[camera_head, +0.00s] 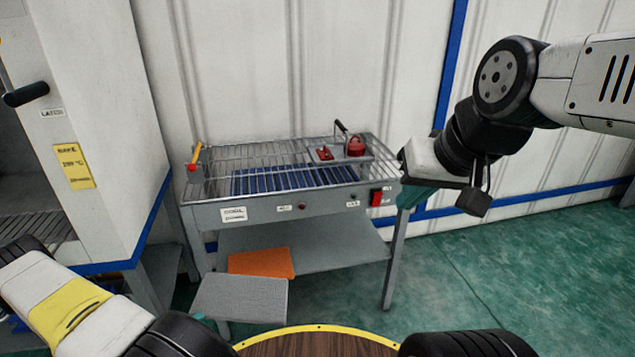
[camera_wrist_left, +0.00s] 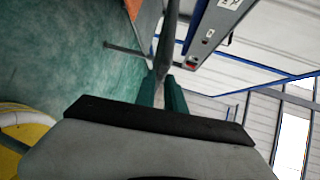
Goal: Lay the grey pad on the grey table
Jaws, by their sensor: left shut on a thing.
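The grey pad (camera_head: 240,298) is a flat, textured rectangle in front of the table's lower left part in the head view. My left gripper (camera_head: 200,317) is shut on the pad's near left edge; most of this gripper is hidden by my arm. In the left wrist view the pad (camera_wrist_left: 169,45) shows edge-on between the teal fingers (camera_wrist_left: 161,92). The grey table (camera_head: 330,205) stands against the wall, with a wire rack top and a lower shelf. My right gripper (camera_head: 412,185) is near the table's right end; its finger gap is not clear.
An orange pad (camera_head: 262,262) lies at the left of the lower shelf (camera_head: 335,260). Red items (camera_head: 355,147) and a yellow-handled tool (camera_head: 195,155) are on the rack. A white cabinet (camera_head: 95,130) stands at left. A round wooden top (camera_head: 315,343) is at the bottom.

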